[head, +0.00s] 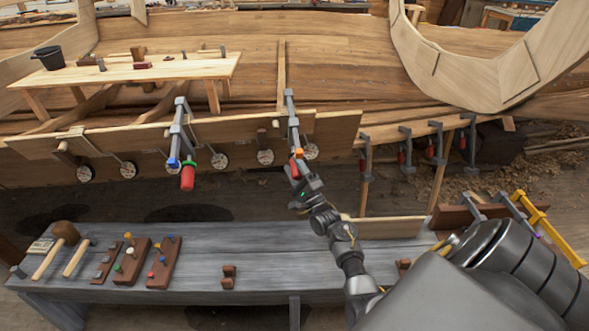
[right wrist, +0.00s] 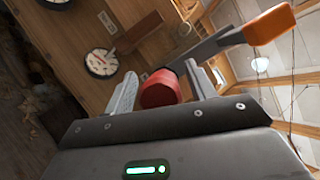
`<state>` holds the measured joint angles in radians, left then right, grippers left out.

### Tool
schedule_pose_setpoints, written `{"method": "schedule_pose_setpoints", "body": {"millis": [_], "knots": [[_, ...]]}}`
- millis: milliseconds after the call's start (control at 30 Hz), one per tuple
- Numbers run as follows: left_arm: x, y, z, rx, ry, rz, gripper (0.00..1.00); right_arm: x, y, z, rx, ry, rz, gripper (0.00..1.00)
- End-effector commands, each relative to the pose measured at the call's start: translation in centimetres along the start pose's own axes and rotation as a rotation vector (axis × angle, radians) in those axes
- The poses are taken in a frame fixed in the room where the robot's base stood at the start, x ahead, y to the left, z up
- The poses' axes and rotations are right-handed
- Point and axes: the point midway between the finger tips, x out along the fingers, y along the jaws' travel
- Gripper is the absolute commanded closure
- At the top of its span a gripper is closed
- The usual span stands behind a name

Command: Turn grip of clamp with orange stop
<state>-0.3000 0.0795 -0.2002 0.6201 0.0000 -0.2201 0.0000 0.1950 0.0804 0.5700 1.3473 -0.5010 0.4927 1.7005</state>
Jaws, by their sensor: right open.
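The clamp with the orange stop (head: 291,112) hangs on the plank edge of the hull, near the middle of the head view. Its orange stop (head: 299,152) sits at the lower end of the bar, with the red grip (head: 294,167) just beneath. My right gripper (head: 299,178) is at this grip, coming from below. In the right wrist view, the red grip (right wrist: 161,88) lies between the two open fingers, and the orange stop (right wrist: 270,25) is at upper right. Whether the fingers touch the grip is unclear. My left gripper is not in view.
Another clamp (head: 178,130) with a blue stop and a red, green-collared grip hangs to the left. Round pale discs (head: 265,157) line the plank. A grey bench (head: 200,262) with mallets and peg blocks stands below. Several clamps (head: 405,148) hang at right.

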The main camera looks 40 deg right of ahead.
Motion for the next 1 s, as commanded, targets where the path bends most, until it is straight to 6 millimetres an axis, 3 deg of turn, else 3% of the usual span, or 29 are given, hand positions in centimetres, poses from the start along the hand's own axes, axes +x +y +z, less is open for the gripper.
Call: {"method": "schedule_pose_setpoints", "body": {"millis": [167,600,767,1000], "knots": [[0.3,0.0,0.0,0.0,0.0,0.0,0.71,-1.3,0.1,0.0,-0.001,0.001,0.001,0.44],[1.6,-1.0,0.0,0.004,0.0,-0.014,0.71,-9.3,0.1,-0.1,0.0,0.001,0.002,0.44],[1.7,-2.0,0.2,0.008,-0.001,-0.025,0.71,-10.6,0.1,0.0,0.001,0.001,0.001,0.44],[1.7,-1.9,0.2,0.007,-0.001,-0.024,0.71,-10.9,0.0,0.0,0.001,0.001,0.0,0.44]]}}
